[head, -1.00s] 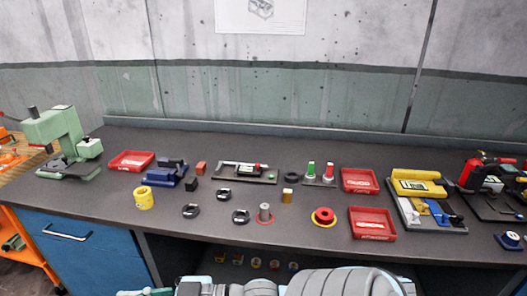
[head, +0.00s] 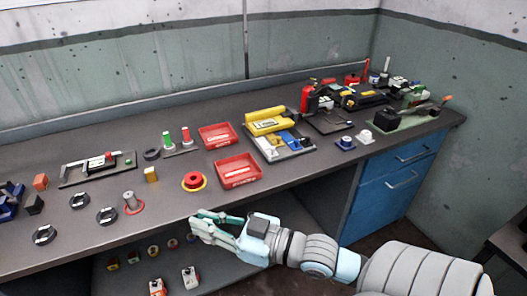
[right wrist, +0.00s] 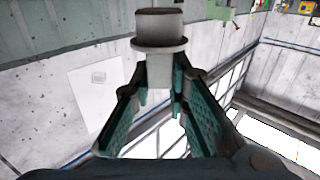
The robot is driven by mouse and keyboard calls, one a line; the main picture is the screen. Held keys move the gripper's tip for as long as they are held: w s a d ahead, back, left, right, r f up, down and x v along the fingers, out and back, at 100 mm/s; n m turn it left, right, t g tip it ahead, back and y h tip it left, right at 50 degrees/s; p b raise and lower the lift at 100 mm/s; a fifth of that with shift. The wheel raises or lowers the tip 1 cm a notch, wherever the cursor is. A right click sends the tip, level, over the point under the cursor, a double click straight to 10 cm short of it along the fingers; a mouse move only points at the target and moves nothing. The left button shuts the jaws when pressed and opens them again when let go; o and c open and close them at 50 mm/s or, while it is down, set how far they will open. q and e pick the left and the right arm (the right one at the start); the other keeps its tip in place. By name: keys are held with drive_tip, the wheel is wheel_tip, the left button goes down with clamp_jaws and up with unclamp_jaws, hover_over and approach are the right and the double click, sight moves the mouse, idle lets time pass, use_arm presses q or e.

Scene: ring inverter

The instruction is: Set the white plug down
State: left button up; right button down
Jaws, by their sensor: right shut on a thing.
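My right gripper (head: 195,221) is in front of the bench's front edge in the head view, its fingers pointing left. In the right wrist view (right wrist: 160,70) its teal fingers are shut on a pale, whitish-grey plug (right wrist: 160,33). The plug has a round flange and a darker end, and sits at the fingertips. In the head view the held plug is too small to make out. My left gripper is out of view.
A white piece (head: 365,137) stands beside a blue one (head: 345,143) on the bench's right part. Bare bench top lies right of the front tray.

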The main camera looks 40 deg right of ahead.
drive_tip(key=w+d+r+m+t+h, duration=0.1)
drive_tip(key=w+d+r+m+h, duration=0.5)
drive_tip(key=w+d, duration=0.4)
drive_tip(key=w+d+r+m+h, duration=0.35)
drive_tip(key=w+d+h, duration=0.45)
drive_tip(key=d, duration=0.5)
wheel_tip(320, 180, down, 20)
drive_tip(key=b, duration=0.7)
drive_tip(key=shift+r, duration=0.35)
drive_tip(key=c, duration=1.6)
unclamp_jaws()
drive_tip(key=shift+o, duration=0.2)
